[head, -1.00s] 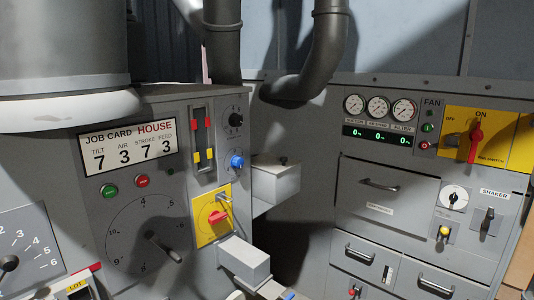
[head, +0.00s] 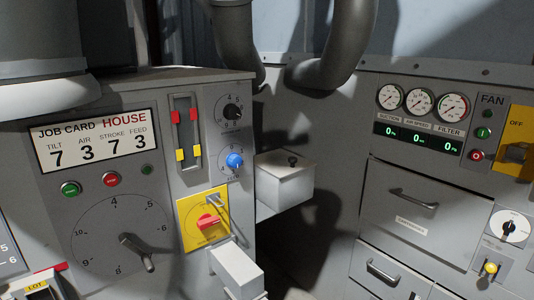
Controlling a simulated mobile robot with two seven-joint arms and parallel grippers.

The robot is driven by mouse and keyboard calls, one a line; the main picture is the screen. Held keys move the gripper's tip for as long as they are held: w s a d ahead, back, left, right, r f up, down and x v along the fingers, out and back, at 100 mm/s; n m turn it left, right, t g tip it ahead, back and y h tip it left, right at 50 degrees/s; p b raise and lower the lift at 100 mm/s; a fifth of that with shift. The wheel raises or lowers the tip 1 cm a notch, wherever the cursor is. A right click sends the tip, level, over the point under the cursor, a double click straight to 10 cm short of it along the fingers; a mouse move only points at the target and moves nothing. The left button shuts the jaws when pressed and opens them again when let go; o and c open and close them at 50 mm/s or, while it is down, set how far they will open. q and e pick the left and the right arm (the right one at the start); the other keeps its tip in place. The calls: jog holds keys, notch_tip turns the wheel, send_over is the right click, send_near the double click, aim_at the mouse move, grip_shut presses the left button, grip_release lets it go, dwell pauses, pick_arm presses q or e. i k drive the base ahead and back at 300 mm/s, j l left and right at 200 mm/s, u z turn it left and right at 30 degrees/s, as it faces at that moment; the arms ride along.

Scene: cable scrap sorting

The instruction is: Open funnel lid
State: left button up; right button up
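A light grey box (head: 284,188) juts from the machine at the inner corner, between the left and right panels. Its flat top, which looks like a lid (head: 287,163), lies level and appears shut. A small dark knob (head: 292,160) stands on it. I cannot tell for sure that this is the funnel lid. Neither of my grippers can be made out in the head view.
The left panel carries a job card (head: 95,140), a large dial (head: 122,238) and a red switch on a yellow plate (head: 208,222). A pale block (head: 236,270) juts out below. The right panel has gauges (head: 421,101) and a drawer (head: 413,210). Dark pipes (head: 340,45) hang behind.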

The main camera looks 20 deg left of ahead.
aim_at(280, 164)
jog(key=i+l+u, duration=0.2)
jog(key=l+u, duration=0.15)
jog(key=i+l+u, duration=0.2)
jog(key=l+u, duration=0.2)
